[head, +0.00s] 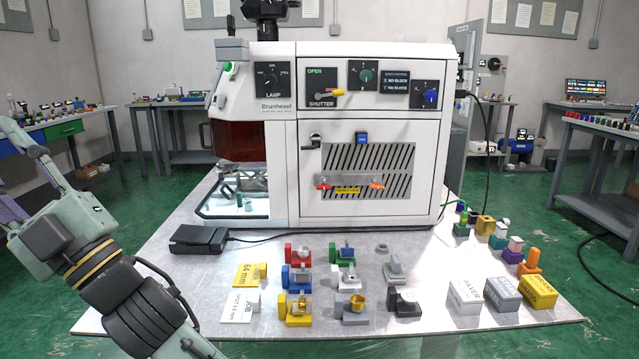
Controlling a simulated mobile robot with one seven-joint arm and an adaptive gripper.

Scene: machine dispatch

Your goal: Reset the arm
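My arm comes in at the left of the head view, with pale green links and dark joints, in front of the table's left side. My gripper does not show in this view, so its opening and anything in it are hidden. The white machine labelled Brunhexel (281,135) stands on the pale table (345,338). Its front carries a lamp knob (270,77), a yellow-tipped shutter lever (337,93) and other knobs. An amber window (238,140) is on its left part.
A black pedal (198,239) sits before the machine. Several coloured fixtures, such as a yellow one (295,315), stand in rows mid-table. Grey and yellow labelled blocks (503,294) stand at right. Small coloured parts line the right edge. Side benches (603,200) stand beyond green floor.

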